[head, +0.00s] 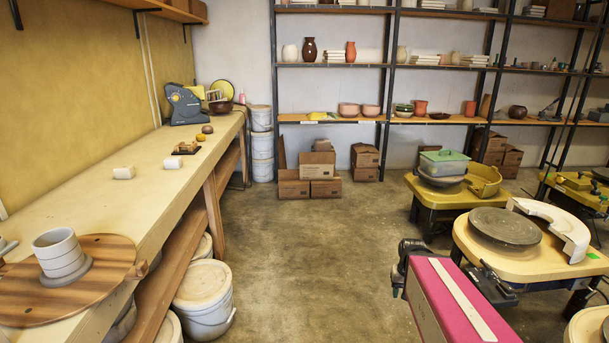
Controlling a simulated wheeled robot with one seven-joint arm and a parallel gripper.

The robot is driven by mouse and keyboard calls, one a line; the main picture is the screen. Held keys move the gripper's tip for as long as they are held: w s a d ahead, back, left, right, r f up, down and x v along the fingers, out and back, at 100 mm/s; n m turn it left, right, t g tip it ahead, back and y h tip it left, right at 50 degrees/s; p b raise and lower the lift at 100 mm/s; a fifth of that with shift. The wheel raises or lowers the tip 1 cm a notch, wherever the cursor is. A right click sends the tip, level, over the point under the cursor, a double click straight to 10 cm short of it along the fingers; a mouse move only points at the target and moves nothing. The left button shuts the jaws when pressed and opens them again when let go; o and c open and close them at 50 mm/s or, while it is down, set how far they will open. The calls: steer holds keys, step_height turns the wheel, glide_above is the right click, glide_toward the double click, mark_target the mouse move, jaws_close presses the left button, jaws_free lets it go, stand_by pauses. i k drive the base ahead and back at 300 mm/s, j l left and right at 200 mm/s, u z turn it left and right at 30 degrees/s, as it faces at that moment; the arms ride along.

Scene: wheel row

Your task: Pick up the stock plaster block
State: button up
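Two small white blocks lie on the long pale workbench (150,205) at the left. The nearer white block (123,172) is at the left, and the other white block (172,163) lies just beyond it to the right, apart from it. Either could be the stock plaster block; I cannot tell which by looks. My arm (455,300), with a pink face and a white stripe, reaches in at the lower right, far from both blocks. Dark parts show at its far end, but my gripper's fingers cannot be made out.
A dark brown item (187,148) lies beyond the blocks. Lidded buckets (203,290) stand below. Pottery wheels (505,227) fill the right. The middle floor is clear.

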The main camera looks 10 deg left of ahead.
mark_target(170, 162)
steer(key=i+j+u, duration=0.15)
steer(key=i+u, duration=0.75)
steer(key=i+l+u, duration=0.1)
steer(key=i+u, duration=0.15)
steer(key=u, duration=0.2)
steer(key=i+l+u, duration=0.3)
steer(key=u, duration=0.15)
steer(key=i+l+u, duration=0.15)
steer(key=i+u, duration=0.15)
steer(key=i+l+u, duration=0.3)
